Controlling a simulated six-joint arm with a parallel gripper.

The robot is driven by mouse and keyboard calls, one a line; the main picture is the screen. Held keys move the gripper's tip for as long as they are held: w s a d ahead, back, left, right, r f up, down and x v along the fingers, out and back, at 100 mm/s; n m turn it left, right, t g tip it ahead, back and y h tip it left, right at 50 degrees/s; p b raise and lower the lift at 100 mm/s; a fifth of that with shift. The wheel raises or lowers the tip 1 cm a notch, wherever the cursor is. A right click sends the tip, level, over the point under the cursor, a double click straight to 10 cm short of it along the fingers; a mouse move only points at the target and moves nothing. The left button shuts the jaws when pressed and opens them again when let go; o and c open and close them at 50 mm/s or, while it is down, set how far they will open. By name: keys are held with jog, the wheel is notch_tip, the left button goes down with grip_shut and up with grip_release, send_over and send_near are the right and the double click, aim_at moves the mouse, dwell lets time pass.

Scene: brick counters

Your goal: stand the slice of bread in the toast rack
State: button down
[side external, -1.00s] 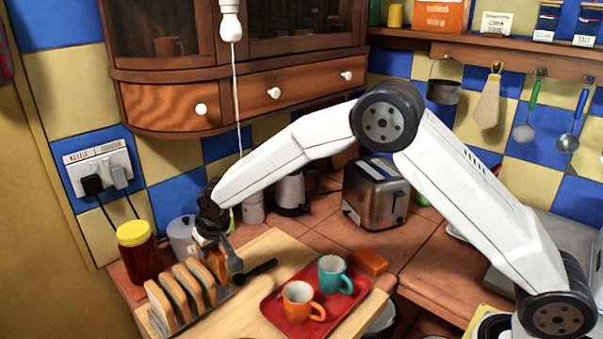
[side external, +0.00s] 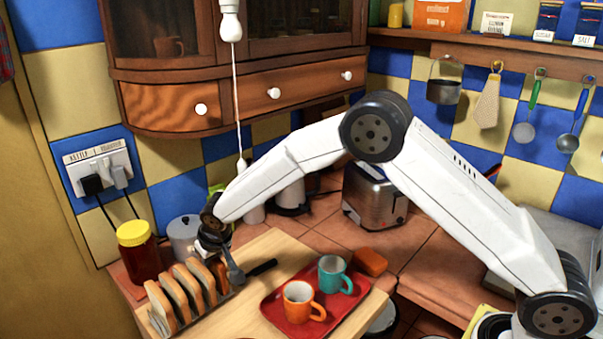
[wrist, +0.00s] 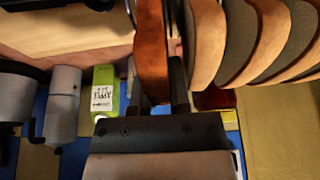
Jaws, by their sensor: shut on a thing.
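The slice of bread (wrist: 152,50) is brown and held upright in my gripper (wrist: 158,108), its crust edge facing the wrist camera. In the side view it shows as the slice (side external: 217,273) at the far end of the toast rack, with my gripper (side external: 232,268) right at it. The toast rack (side external: 196,316) stands on the wooden board and has several slices standing in it. In the wrist view these rack slices (wrist: 206,40) are to the right of the held one, with a narrow gap between. The held slice's lower edge is hidden, so I cannot tell whether it touches the rack.
A dark-handled utensil (side external: 262,267) lies just right of my gripper. A red tray (side external: 270,312) with an orange mug (side external: 299,302) and a teal mug (side external: 333,274) is further right. A yellow-lidded jar (side external: 138,262) and a pale canister (side external: 184,238) stand behind the rack.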

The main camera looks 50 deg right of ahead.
jog(key=shift+c, duration=2.4)
grip_release()
jog(key=shift+r, duration=0.1)
jog(key=shift+v, duration=3.85)
jog(key=s+d, duration=0.5)
jog(key=s, duration=0.3)
jog(key=s+d+f+g, duration=0.1)
jog(key=s+d, duration=0.4)
jog(key=s, duration=0.4)
jog(key=s+d, duration=0.6)
jog(key=s, duration=0.3)
jog(key=shift+s+f+g, duration=0.15)
jog(key=shift+s+g, duration=0.05)
jog(key=shift+g, duration=0.2)
